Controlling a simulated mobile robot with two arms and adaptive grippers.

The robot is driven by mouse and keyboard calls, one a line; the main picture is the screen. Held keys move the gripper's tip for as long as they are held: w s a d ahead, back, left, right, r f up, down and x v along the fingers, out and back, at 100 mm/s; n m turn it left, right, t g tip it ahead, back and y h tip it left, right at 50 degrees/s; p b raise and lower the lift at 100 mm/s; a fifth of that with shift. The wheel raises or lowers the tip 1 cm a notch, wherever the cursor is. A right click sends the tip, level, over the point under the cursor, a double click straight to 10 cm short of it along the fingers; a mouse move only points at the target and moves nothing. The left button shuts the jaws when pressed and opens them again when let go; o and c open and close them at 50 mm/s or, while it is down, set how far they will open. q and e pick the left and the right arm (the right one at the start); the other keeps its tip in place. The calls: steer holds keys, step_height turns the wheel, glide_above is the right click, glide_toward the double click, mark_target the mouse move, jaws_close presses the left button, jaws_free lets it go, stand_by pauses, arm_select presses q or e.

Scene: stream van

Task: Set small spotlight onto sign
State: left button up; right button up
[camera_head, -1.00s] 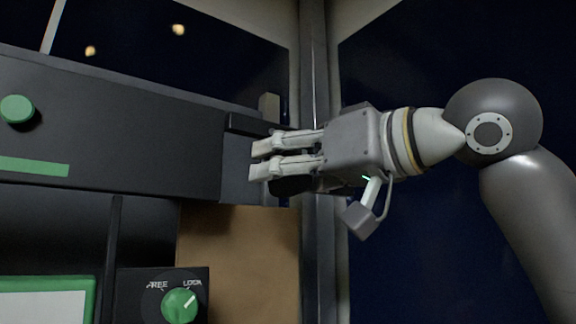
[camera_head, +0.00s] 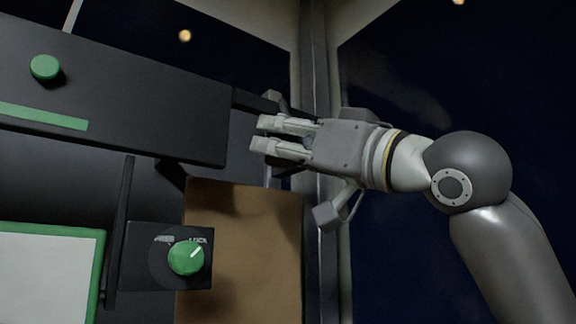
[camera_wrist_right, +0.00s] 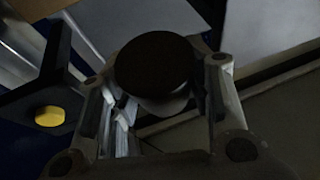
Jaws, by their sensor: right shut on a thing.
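My right gripper (camera_head: 262,135) comes in from the right in the head view, its fingers pointing left beside the right end of a long dark box. In the wrist view the right gripper's fingers (camera_wrist_right: 160,115) are closed around a dark round-topped thing (camera_wrist_right: 155,65), probably the small spotlight. In the head view the held thing is mostly hidden behind the fingers. A white panel with a green frame (camera_head: 50,275) at lower left may be the sign, but I cannot tell for sure. My left gripper is not in view.
The long dark box (camera_head: 150,110) has a green knob (camera_head: 45,67) and a green strip. Below are a black panel with a green dial (camera_head: 186,258) marked LOCK and a brown board (camera_head: 240,250). A grey post (camera_head: 316,60) stands behind the gripper, beside dark windows.

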steer(key=y+b, duration=0.1)
steer(key=n+t+y+b, duration=0.1)
steer(key=shift+w+a+f+y, duration=0.15)
steer(key=shift+w+a+y, duration=0.05)
steer(key=shift+w+y, duration=0.1)
steer(key=shift+y+b, duration=0.35)
steer(key=shift+y, duration=0.05)
steer(key=shift+r, duration=0.25)
steer(key=o, duration=1)
steer(key=shift+f, duration=0.1)
steer(key=v, duration=1.2)
steer(key=shift+a+f, duration=0.1)
steer(key=shift+f, duration=0.05)
